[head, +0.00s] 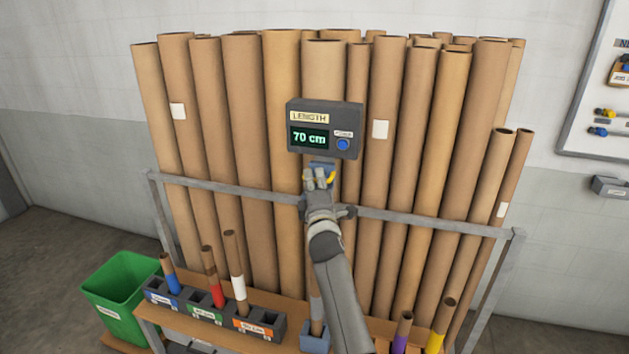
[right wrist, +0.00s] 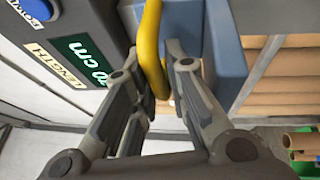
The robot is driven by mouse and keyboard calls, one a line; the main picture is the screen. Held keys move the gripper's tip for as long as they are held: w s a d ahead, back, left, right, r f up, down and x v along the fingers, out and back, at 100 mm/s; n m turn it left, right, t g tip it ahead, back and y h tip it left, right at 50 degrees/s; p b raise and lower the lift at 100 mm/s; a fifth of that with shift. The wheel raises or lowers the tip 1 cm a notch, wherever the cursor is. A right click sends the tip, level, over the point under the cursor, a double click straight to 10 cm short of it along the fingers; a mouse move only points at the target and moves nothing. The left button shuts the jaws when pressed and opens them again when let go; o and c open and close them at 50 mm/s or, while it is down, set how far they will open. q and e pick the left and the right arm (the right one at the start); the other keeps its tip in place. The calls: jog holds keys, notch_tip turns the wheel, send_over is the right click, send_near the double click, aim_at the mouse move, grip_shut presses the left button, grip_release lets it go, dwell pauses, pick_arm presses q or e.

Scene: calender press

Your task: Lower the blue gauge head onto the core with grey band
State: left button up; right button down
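The blue gauge head (head: 322,165) is just under the grey display box, high in front of the tall tubes. Its yellow handle (head: 331,178) shows at the front. My right gripper (head: 318,182) is at this handle. In the right wrist view the fingers (right wrist: 155,65) close in on both sides of the yellow handle (right wrist: 151,45), with the blue head (right wrist: 222,60) beside it. The core with grey band (head: 316,307) stands in a blue holder (head: 315,341) low on the wooden shelf, well below the gauge head. My right forearm hides part of it. My left gripper is out of view.
The display box (head: 325,127) reads 70 cm and has a blue button. A grey rail (head: 235,187) crosses the tall tubes. Dark trays (head: 263,325) hold cores with blue, red and white bands. Purple and yellow banded cores stand right. A green bin (head: 118,290) is at left.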

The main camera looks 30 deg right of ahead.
dwell(0.3)
notch_tip(320, 180, down, 20)
jog(key=b, duration=1.9)
jog(key=shift+f, duration=0.2)
jog(key=shift+a+f, duration=0.1)
jog(key=shift+f, duration=0.05)
jog(key=c, duration=1.8)
grip_release()
jog(key=shift+o, duration=0.2)
